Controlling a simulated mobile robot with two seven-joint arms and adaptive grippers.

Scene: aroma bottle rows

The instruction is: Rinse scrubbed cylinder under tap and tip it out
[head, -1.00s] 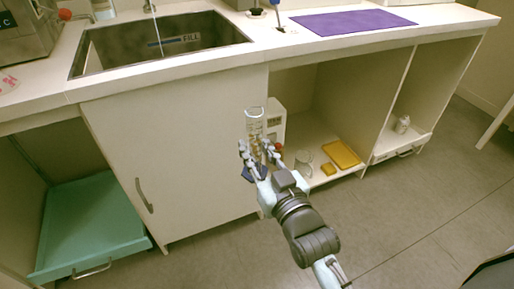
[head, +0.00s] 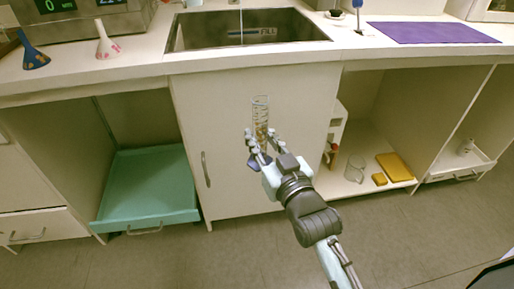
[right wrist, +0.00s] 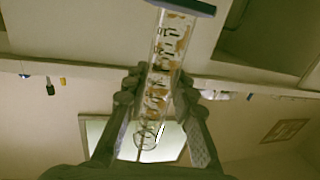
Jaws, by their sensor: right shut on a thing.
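A clear measuring cylinder (head: 261,113) with dark markings and orange-brown patches stands roughly upright in my right gripper (head: 262,143). It is in front of the white cupboard door, below the counter edge. In the right wrist view, the cylinder (right wrist: 166,58) runs between the two fingers, with its blue base at the top of the picture and its open rim lower down. My right gripper is shut on it. The sink (head: 190,38) is set in the counter above and behind, with a "FILL" label inside. A thin vertical line, perhaps water, drops into it; the tap's top is out of view. My left gripper is not in view.
The counter's front edge (head: 250,56) lies above the gripper. A purple mat (head: 430,32) lies at right. A teal tray (head: 150,190) and a glass beaker (head: 354,170) sit below.

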